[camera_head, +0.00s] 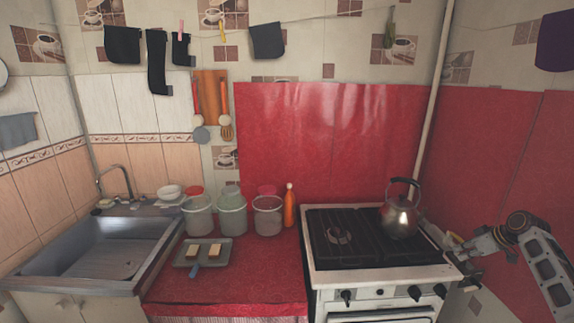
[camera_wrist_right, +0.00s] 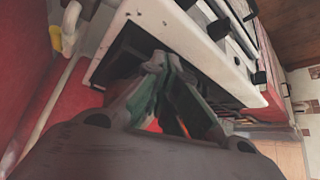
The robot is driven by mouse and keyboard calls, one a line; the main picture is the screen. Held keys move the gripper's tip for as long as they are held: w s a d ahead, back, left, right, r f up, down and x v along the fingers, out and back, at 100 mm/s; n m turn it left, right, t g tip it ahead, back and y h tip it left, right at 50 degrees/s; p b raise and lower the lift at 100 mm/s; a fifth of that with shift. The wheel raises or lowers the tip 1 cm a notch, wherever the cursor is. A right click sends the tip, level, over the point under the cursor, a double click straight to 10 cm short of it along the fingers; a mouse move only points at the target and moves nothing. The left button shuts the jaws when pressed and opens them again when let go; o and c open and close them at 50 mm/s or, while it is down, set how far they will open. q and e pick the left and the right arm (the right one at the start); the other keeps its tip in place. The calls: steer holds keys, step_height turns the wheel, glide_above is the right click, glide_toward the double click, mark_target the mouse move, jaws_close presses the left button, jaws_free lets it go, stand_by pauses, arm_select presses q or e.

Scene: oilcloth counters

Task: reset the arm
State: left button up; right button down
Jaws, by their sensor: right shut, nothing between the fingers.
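My right arm comes in from the right in the head view. Its gripper (camera_head: 462,266) is beside the right front corner of the white stove (camera_head: 381,277), at about the height of the stove top. In the right wrist view the fingers (camera_wrist_right: 172,88) are shut with nothing between them. The stove's edge (camera_wrist_right: 195,50) fills the upper part of that view, close to the fingers; whether they touch it I cannot tell. My left gripper is not in view.
A metal kettle (camera_head: 400,215) stands on the stove's right side. Left of the stove, the red counter (camera_head: 250,282) holds a tray (camera_head: 222,247) with two pale blocks, several lidded containers (camera_head: 232,215) and an orange bottle (camera_head: 290,206). A sink (camera_head: 100,247) is at far left.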

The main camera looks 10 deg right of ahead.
steer(key=s+a+f+n+g, duration=0.1)
steer(key=s+a+f, duration=0.2)
steer(key=a+f, duration=0.55)
steer(key=s+a+f+g+h, duration=0.1)
steer(key=s+a+f+g, duration=0.3)
steer(key=a, duration=0.7)
steer(key=s+a+f+n+t, duration=0.1)
steer(key=s+a+f, duration=0.1)
steer(key=a+f, duration=0.7)
steer(key=s+a+r+m, duration=0.1)
steer(key=s+a+r, duration=0.25)
steer(key=a, duration=0.45)
steer(key=s+a+r+m, duration=0.1)
steer(key=s+a+r, duration=0.1)
steer(key=s+a, duration=0.45)
steer(key=s+a+r+m, duration=0.1)
steer(key=s+a+r, duration=0.2)
steer(key=a, duration=0.6)
step_height(320, 180, down, 34)
steer(key=s+d, duration=0.1)
steer(key=s, duration=0.2)
steer(key=s+d+f, duration=0.2)
steer(key=s+f, duration=0.7)
steer(key=s, duration=0.1)
steer(key=s+d+f+g, duration=0.1)
steer(key=s+d+f, duration=0.2)
steer(key=s+f, duration=0.7)
steer(key=shift+s+d+f+n+g+h, duration=0.15)
steer(key=shift+s+d+n+g+h, duration=0.2)
steer(key=shift+s, duration=0.3)
